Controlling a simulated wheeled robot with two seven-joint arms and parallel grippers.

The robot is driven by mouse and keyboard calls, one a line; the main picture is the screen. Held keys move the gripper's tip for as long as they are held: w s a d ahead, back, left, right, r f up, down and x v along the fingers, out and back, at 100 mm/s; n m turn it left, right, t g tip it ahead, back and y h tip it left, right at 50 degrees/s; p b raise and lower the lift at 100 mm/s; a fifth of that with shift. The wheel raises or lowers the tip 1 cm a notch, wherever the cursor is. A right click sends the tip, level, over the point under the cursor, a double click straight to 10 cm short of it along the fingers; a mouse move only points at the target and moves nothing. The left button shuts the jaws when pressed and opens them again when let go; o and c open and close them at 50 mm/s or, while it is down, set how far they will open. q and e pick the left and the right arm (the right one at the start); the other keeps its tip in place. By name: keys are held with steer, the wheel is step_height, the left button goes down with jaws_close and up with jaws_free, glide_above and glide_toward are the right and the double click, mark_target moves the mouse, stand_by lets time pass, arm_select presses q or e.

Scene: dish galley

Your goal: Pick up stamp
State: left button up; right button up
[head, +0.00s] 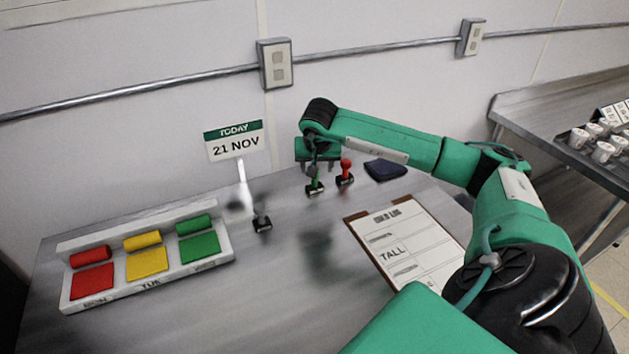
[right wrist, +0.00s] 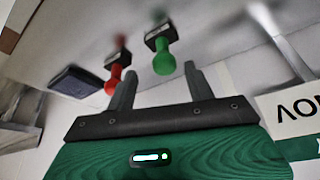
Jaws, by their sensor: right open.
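Three stamps stand on the metal table. The green-handled stamp (head: 314,184) is directly below my right gripper (head: 318,166), and the red-handled stamp (head: 345,173) is just to its right. A dark-handled stamp (head: 262,221) stands further left and nearer. In the right wrist view the green stamp (right wrist: 164,58) shows just beyond and between the tips of my open, empty gripper (right wrist: 160,72). The red stamp (right wrist: 114,78) is there beside the left finger, outside the jaws. My left gripper is out of view.
A date sign (head: 237,142) reads 21 NOV. A tray (head: 200,272) with red, yellow and green pads lies at left. The table's front middle is clear.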

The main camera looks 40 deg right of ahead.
mark_target(314, 180)
steer(key=shift+w+d+f, duration=0.15)
steer(key=shift+w+f, duration=0.05)
steer(key=shift+f, duration=0.4)
steer(key=shift+w+f+p, duration=0.15)
steer(key=shift+f+p, duration=0.1)
steer(key=shift+p, duration=0.05)
steer(key=p+x, duration=0.1)
steer(key=x, duration=0.2)
steer(key=shift+w+f, duration=0.3)
steer(key=shift+w+d+f, duration=0.1)
steer(key=shift+d+f, duration=0.05)
steer(key=shift+f, duration=0.2)
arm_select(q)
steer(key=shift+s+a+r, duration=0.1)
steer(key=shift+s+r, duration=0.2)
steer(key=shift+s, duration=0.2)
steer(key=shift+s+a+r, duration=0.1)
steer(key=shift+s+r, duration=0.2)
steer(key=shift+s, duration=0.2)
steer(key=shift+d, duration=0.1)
arm_select(e)
steer(key=c, duration=1)
